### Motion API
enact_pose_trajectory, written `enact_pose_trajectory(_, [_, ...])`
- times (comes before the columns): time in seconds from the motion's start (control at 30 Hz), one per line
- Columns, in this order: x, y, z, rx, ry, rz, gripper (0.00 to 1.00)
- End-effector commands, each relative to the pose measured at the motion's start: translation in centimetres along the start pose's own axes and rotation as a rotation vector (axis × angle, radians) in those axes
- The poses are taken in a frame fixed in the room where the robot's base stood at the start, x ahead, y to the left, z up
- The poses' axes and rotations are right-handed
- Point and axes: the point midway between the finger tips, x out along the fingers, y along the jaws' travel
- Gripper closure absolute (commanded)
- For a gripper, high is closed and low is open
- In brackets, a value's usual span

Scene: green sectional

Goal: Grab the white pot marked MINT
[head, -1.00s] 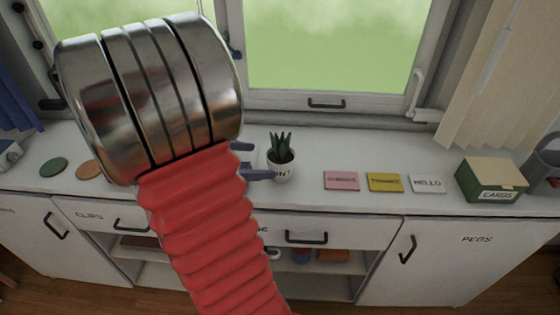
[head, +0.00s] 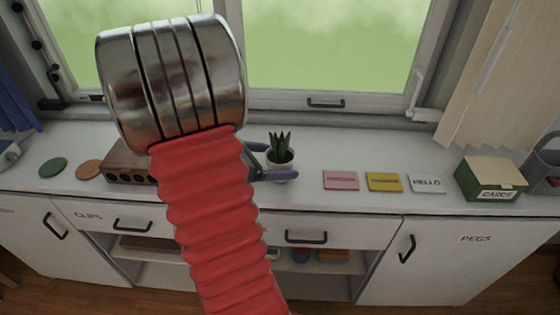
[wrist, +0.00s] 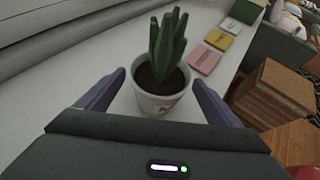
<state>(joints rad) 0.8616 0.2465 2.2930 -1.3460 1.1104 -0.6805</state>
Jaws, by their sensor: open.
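The white pot (head: 279,163) with a spiky green plant stands upright on the white counter below the window. In the wrist view the pot (wrist: 163,104) sits between the two purple fingers of my gripper (wrist: 160,95), with dark soil inside and only a piece of its lettering showing. The fingers are open, one on each side, with visible gaps to the pot. In the head view my gripper (head: 262,165) is partly hidden behind my arm, and one finger crosses in front of the pot and covers its marking.
Pink (head: 341,180), yellow (head: 384,182) and white HELLO (head: 427,183) cards lie to the right, before a green CARDS box (head: 490,178). A brown block with holes (head: 130,167) and round coasters (head: 88,169) are left. The window stands behind the counter.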

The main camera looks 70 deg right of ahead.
Motion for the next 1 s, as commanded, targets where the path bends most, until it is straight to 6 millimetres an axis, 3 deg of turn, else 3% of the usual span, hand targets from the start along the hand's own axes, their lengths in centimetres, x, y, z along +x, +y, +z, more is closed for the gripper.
enact_pose_trajectory(0.17, [0.8, 0.0, 0.0, 0.000, 0.001, -0.002, 0.13])
enact_pose_trajectory(0.53, [4.8, 0.1, 0.1, -0.001, 0.000, -0.001, 0.13])
enact_pose_trajectory(1.0, [5.1, 0.1, 0.1, 0.000, 0.000, 0.001, 0.13])
